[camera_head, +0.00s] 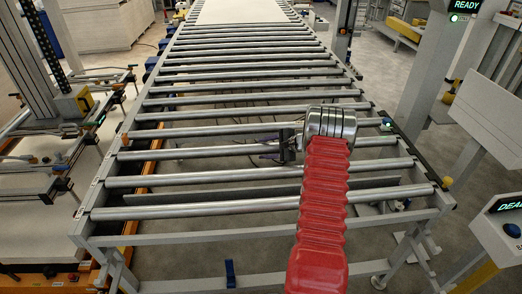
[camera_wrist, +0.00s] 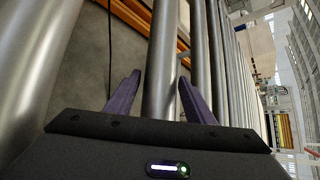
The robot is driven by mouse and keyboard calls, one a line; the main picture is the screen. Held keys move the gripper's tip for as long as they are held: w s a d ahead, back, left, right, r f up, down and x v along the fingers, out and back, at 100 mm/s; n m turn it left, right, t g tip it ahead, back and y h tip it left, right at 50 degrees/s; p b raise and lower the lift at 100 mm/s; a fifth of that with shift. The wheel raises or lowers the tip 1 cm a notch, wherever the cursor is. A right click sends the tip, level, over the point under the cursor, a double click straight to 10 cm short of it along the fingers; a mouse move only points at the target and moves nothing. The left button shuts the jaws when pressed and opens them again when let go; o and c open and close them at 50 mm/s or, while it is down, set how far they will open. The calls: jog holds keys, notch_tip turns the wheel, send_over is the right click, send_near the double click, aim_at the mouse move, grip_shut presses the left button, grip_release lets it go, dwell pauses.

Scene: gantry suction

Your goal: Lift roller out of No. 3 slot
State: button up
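A grey metal roller (camera_head: 205,153) lies across the near part of the conveyor, third from the near end, with both ends at the side rails. My gripper (camera_head: 285,148) is over it, right of its middle, and partly hides it. In the wrist view my gripper's two purple fingers (camera_wrist: 160,85) stand apart, one on each side of a roller (camera_wrist: 163,55). A gap shows on the left side; the right finger is close to the roller. The fingers look open, and contact is not clear.
Neighbouring rollers (camera_head: 230,207) lie parallel, close on both sides. The conveyor's side rail (camera_head: 413,153) runs along the right. A white panel (camera_head: 240,11) lies at the far end. A control box (camera_head: 505,225) stands at right. Framed equipment (camera_head: 75,105) stands at left.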

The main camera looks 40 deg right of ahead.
grip_shut()
dwell(0.4)
jog(key=shift+r, duration=0.15)
